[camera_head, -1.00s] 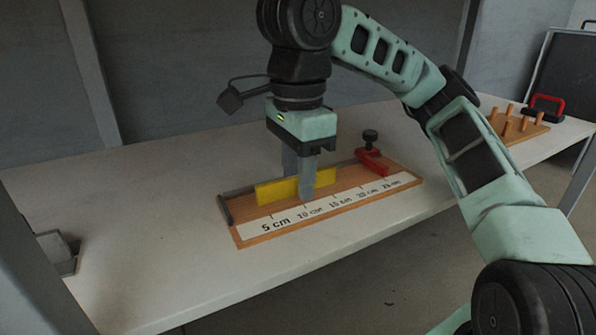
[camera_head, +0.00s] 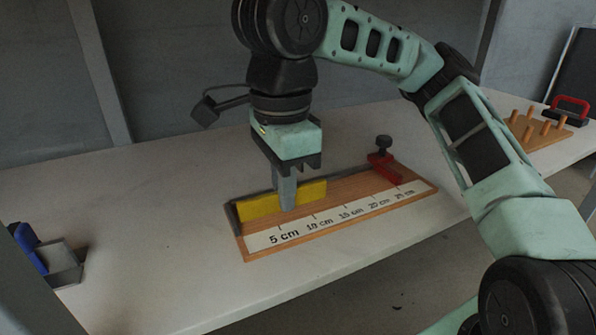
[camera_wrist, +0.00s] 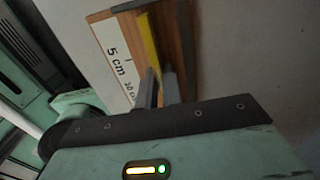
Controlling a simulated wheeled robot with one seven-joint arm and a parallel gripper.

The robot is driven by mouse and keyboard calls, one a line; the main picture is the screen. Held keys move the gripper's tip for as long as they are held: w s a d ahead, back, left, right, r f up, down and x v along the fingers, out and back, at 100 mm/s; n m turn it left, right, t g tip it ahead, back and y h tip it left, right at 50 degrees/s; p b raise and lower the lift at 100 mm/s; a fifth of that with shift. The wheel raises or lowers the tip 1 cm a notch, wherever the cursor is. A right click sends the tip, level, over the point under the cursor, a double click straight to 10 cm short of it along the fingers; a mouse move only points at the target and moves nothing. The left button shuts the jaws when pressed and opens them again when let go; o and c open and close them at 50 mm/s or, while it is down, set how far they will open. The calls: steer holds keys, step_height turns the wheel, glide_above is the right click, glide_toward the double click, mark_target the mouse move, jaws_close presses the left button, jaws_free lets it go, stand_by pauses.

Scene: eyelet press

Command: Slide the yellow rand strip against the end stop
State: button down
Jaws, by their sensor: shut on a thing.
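The yellow rand strip (camera_head: 258,206) stands on edge on the wooden ruler board (camera_head: 340,221), lengthwise behind the white scale. My gripper (camera_head: 287,206) is shut on the strip, its fingers on either side. The strip also shows in the wrist view (camera_wrist: 148,38) between the fingertips (camera_wrist: 160,78). The dark end stop (camera_head: 233,217) is the bar across the board's left end, and it shows at the top of the wrist view (camera_wrist: 134,5). The strip's left end is at or very near the stop; I cannot tell whether they touch.
A red clamp (camera_head: 386,165) with a black knob sits at the board's right end. A wooden peg board (camera_head: 540,138) and a red-handled item (camera_head: 571,108) stand at the far right. A grey bracket with a blue part (camera_head: 38,252) is at the left. The table (camera_head: 150,215) around the board is mostly clear.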

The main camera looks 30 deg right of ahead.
steer(key=shift+a, duration=0.4)
steer(key=c, duration=1.5)
jaws_free()
steer(key=shift+r, duration=0.1)
step_height(320, 180, up, 12)
steer(key=p, duration=0.8)
steer(key=shift+s, duration=0.15)
